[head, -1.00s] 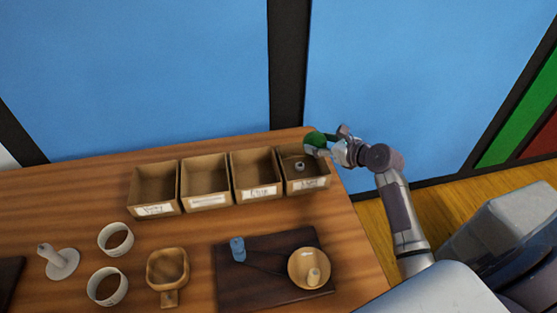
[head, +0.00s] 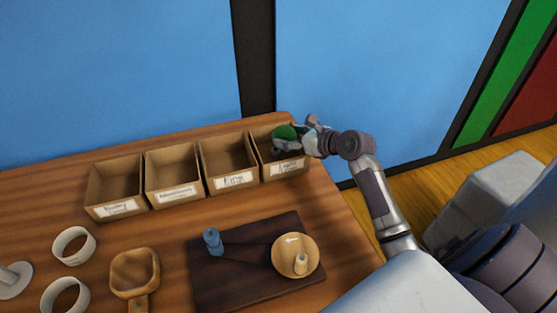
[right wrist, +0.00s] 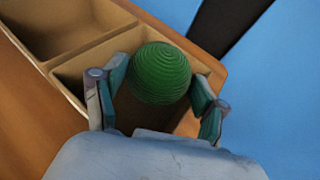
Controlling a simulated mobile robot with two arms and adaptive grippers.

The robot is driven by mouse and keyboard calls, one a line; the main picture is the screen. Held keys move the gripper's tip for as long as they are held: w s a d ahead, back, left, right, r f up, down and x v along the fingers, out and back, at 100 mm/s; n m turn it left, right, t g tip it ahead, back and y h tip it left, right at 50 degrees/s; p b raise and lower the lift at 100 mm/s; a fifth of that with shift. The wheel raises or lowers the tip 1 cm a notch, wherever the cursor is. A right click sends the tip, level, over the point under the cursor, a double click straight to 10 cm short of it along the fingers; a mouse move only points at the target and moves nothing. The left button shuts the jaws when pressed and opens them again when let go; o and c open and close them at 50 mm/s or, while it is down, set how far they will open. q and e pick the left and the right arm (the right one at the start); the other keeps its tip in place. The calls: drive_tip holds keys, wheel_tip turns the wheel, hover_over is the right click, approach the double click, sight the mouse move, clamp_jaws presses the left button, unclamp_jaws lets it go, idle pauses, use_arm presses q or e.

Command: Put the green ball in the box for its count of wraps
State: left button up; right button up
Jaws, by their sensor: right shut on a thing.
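My right gripper (head: 294,142) is shut on the green ball (head: 284,132) at the rightmost cardboard box (head: 287,172), over its opening. In the right wrist view the ball (right wrist: 159,72) sits between the two fingers (right wrist: 160,98), its surface ringed with fine strands. The box walls (right wrist: 105,55) show around and below it. The ball hides much of this box's inside. Three more open boxes stand to its left: one next to it (head: 235,181), a middle one (head: 176,194) and the leftmost (head: 117,208). Each has a white front label, too small to read surely. My left gripper is out of view.
A dark board (head: 225,278) in front of the boxes bears a blue piece (head: 213,242) and a round wooden dish (head: 292,243). Two white rings (head: 74,246), a wooden scoop-like tray (head: 134,268) and a white stand (head: 14,280) are at left. Bare table lies between.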

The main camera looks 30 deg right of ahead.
idle(0.3)
drive_tip(key=o, duration=1)
drive_tip(key=v, duration=1.2)
drive_tip(key=shift+f, duration=0.2)
